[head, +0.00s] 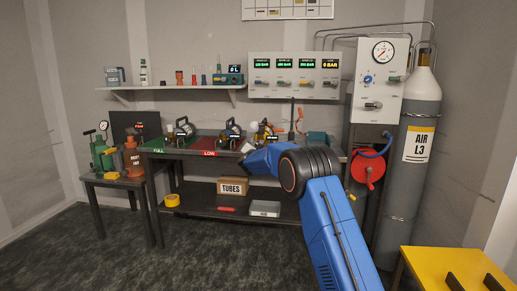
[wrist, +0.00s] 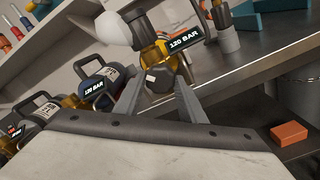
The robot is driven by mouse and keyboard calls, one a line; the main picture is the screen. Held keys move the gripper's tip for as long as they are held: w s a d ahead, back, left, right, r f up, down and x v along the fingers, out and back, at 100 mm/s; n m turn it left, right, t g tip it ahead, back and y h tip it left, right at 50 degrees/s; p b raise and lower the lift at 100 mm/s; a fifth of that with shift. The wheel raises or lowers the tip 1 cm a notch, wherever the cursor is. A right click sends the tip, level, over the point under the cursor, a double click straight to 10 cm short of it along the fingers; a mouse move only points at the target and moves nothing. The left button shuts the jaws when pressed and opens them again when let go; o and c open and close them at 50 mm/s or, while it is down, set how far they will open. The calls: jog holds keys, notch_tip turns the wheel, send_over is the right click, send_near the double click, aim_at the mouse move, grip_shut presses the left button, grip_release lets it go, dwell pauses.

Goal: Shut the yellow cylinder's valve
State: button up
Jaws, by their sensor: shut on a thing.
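A small pale block end of the valve sits between the fingers. A dark label beside it reads 120 BAR (wrist: 184,41). In the head view the cylinder with yellow parts (head: 266,131) stands at the right of a row of small cylinders on the bench. My blue arm reaches toward it and hides part of that spot. Most of the cylinder's body is hidden in the wrist view, and I cannot tell the valve's turn.
Two other small cylinders (head: 181,132) (head: 233,132) stand left on the bench. A wall panel of displays (head: 294,75) hangs above. A tall AIR L3 cylinder (head: 418,110) and a red hose reel (head: 367,169) are at the right. An orange block (wrist: 290,133) lies below.

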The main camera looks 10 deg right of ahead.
jog(key=shift+f+m, duration=0.15)
jog(key=shift+m, duration=0.25)
jog(key=o, duration=1)
jog(key=shift+o, duration=0.2)
jog(key=shift+a, duration=0.1)
